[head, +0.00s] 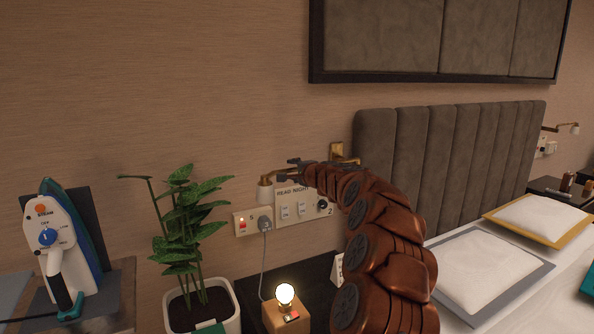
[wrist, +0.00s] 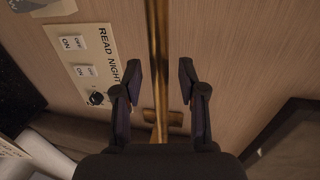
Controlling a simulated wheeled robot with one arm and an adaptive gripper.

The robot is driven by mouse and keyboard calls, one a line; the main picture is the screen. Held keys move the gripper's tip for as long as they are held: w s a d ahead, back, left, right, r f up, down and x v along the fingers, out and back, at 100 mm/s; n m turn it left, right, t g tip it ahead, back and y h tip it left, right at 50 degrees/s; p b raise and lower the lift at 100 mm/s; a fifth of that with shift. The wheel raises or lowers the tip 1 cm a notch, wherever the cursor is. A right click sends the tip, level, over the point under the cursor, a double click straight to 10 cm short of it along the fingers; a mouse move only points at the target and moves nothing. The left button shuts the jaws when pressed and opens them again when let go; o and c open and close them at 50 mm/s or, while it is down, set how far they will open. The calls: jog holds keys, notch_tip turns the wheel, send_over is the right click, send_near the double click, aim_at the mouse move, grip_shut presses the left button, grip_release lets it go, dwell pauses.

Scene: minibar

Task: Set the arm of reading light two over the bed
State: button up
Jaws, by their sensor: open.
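The near reading light has a brass wall bracket (head: 338,152), and its pale lamp head (head: 264,191) hangs out to the left, above the switch panel (head: 290,208). A "2" is printed at the panel's right end. In the head view my gripper (head: 288,170) is at the light's arm, close to the lamp head, and my own arm hides much of the brass arm. In the wrist view the brass arm (wrist: 158,60) runs lengthwise between the open fingers of my gripper (wrist: 160,80), with a gap on both sides. The wall bracket (wrist: 165,117) shows behind.
The padded headboard (head: 450,150) and pillows (head: 480,270) are at right, with a second reading light (head: 570,128) beyond. A potted plant (head: 190,225), a steam iron (head: 60,245) and a small lit bulb lamp (head: 285,300) stand at left and below.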

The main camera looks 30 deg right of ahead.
jog(key=shift+c, duration=0.3)
grip_shut()
